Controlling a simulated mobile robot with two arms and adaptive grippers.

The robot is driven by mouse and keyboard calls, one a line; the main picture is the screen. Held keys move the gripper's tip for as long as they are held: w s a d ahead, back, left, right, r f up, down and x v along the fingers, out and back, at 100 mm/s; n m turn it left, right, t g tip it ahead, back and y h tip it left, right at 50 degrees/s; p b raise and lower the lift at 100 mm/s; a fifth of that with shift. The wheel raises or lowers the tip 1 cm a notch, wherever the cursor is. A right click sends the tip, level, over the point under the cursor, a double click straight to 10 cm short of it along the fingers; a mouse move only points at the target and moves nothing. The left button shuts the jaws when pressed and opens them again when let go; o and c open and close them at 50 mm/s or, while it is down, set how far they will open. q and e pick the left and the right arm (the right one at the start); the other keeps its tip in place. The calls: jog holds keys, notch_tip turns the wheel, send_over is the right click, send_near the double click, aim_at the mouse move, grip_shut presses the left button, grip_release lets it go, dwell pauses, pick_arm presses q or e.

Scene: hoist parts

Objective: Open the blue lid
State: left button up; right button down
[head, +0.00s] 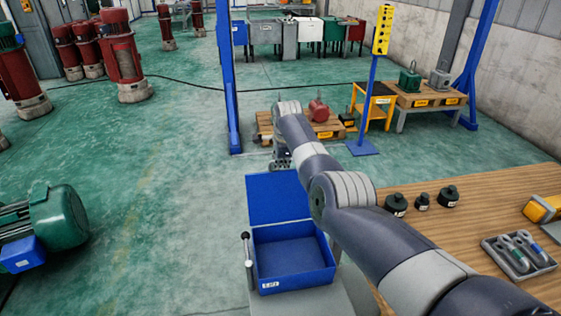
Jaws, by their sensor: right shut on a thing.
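The blue lid (278,200) is raised and stands up, leaning back, at the rear of the blue box (295,283). The box is open at the top and its inside looks empty. My right arm reaches in from the lower right. My right gripper (281,165) is at the lid's upper edge and is shut on the lid; the fingertips are small and the exact contact is hard to see. My left gripper is not in view.
The box sits on a grey stand with a black-knobbed lever (249,262) at its left. A wooden table (470,235) on the right holds dark weights and a tray (519,258) of shackles. A green motor (58,218) lies left; floor between is clear.

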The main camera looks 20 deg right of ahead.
jog(key=shift+w+d+r, duration=0.15)
jog(key=shift+r, duration=0.1)
jog(key=c, duration=1.7)
grip_release()
jog(key=shift+s, duration=0.2)
jog(key=shift+s+a+r, duration=0.1)
jog(key=shift+a+r, duration=0.1)
jog(key=shift+r, duration=0.2)
jog(key=v, duration=1.1)
jog(key=shift+s+d, duration=0.1)
